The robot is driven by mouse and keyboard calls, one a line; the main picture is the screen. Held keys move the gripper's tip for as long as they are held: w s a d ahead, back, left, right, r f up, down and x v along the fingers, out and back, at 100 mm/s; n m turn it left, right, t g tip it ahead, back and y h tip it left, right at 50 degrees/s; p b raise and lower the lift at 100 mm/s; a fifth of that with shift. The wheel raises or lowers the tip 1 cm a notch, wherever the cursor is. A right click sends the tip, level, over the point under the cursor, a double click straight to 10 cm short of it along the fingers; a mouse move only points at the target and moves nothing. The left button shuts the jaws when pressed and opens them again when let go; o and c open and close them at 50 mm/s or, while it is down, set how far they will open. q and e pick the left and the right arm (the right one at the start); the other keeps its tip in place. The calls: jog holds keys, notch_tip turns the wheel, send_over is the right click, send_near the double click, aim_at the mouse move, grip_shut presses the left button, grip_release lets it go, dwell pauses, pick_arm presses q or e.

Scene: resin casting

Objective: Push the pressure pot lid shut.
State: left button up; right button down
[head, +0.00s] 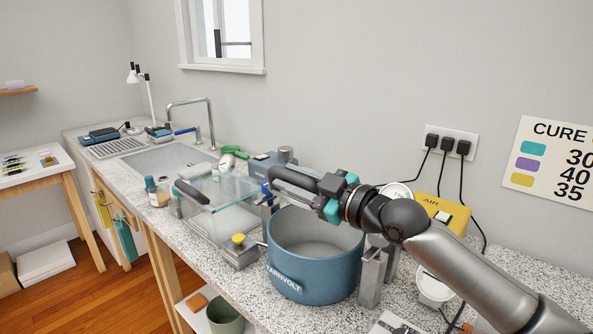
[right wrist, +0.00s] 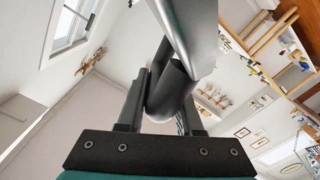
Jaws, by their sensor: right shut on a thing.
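The blue pressure pot (head: 318,278) stands on the speckled counter, its mouth open and its grey inside showing. I cannot make out the lid clearly in the head view. My right gripper (head: 292,182) is above the pot's back-left rim, its arm coming in from the right. In the right wrist view its black fingers (right wrist: 160,110) are shut around a dark grey rounded bar (right wrist: 172,88). A broad grey metal piece (right wrist: 190,30) rises above that bar; I cannot tell whether these are parts of the lid. My left gripper is not in view.
A yellow air box (head: 440,211) with cables stands right of the pot. A metal block with a yellow knob (head: 238,239) and a clear-sided box (head: 217,203) are left of it. Metal posts (head: 371,277) stand close at the pot's right. A sink (head: 168,158) lies farther back.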

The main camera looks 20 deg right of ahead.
jog(key=shift+s+a+f+n, duration=0.15)
jog(key=shift+a+f+n, duration=0.15)
jog(key=shift+f, duration=0.4)
jog(key=c, duration=0.7)
grip_release()
jog(key=shift+r, duration=0.1)
jog(key=shift+o, duration=0.2)
jog(key=shift+s+d, duration=0.1)
jog(key=v, duration=1.2)
dwell(0.5)
jog(key=shift+s, duration=0.25)
jog(key=shift+s+d+p, duration=0.15)
jog(key=shift+s+p, duration=0.05)
jog(key=shift+p, duration=0.15)
